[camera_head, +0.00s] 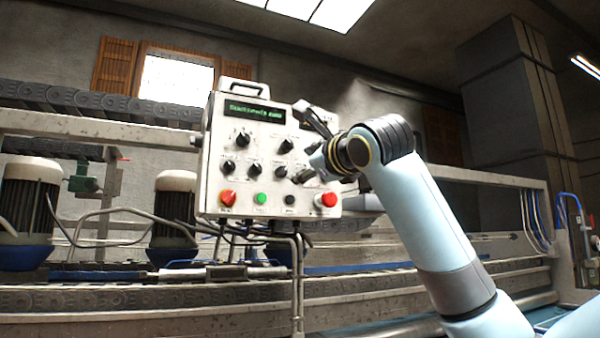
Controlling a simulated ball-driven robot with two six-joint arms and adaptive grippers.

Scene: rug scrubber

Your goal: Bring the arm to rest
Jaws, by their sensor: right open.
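My right arm comes in from the lower right. Its gripper (312,150) is open in front of the right part of a white control panel (216,183). One finger points up and left near the panel's top right corner, the other lies lower by the right-hand knobs. I see nothing between the fingers. Whether the gripper touches the panel I cannot tell. My wrist hides part of the panel's right edge. My left gripper is not in view.
The panel carries a lit green display (253,111), several black knobs, a red button (228,197) and a green button (261,198). Behind it runs a long machine with rails (100,128) and motors (173,205). A dark pillar (510,110) stands at the right.

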